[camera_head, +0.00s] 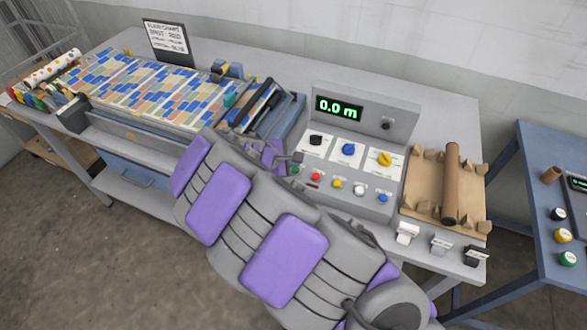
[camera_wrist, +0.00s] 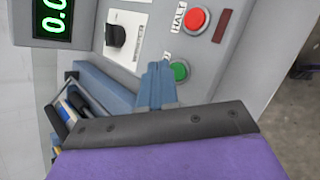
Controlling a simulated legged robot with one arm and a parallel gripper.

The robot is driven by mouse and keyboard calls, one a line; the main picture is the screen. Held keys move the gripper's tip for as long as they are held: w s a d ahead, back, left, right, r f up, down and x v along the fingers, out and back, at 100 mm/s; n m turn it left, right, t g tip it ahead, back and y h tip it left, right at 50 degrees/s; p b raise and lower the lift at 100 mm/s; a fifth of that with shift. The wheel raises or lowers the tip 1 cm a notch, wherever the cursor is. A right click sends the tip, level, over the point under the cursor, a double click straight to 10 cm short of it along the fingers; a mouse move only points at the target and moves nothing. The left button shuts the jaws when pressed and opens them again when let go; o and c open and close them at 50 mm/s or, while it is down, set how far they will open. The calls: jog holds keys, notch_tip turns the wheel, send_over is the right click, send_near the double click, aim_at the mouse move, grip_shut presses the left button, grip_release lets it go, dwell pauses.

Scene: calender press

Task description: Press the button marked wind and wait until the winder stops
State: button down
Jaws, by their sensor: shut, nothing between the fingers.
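The grey control box (camera_head: 400,125) has a green display (camera_head: 339,108) reading 0.0 m. Below its three knobs is a row of buttons: green (camera_head: 295,170), red (camera_head: 315,176), yellow (camera_head: 337,184), white (camera_head: 359,190) and blue (camera_head: 382,198). Their labels are too small to read in the head view. In the wrist view the red button (camera_wrist: 195,18) is labelled HALT. The label of the green button (camera_wrist: 180,70) is hidden. My gripper (camera_wrist: 157,70) is shut and empty, its tips right beside the green button; whether they touch it I cannot tell. I cannot make out the winder.
A brown tube (camera_head: 451,185) lies on a cardboard cradle (camera_head: 425,190) right of the box. A patterned sheet (camera_head: 150,90) and a sign (camera_head: 167,40) are at the left. A blue table (camera_head: 540,190) stands at the right. My arm covers the bench's front middle.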

jog(key=shift+d, duration=0.25)
jog(key=shift+a, duration=0.15)
dwell(0.3)
jog(key=shift+f, duration=0.3)
jog(key=shift+f, duration=0.4)
dwell(0.7)
jog(key=shift+r+p, duration=0.85)
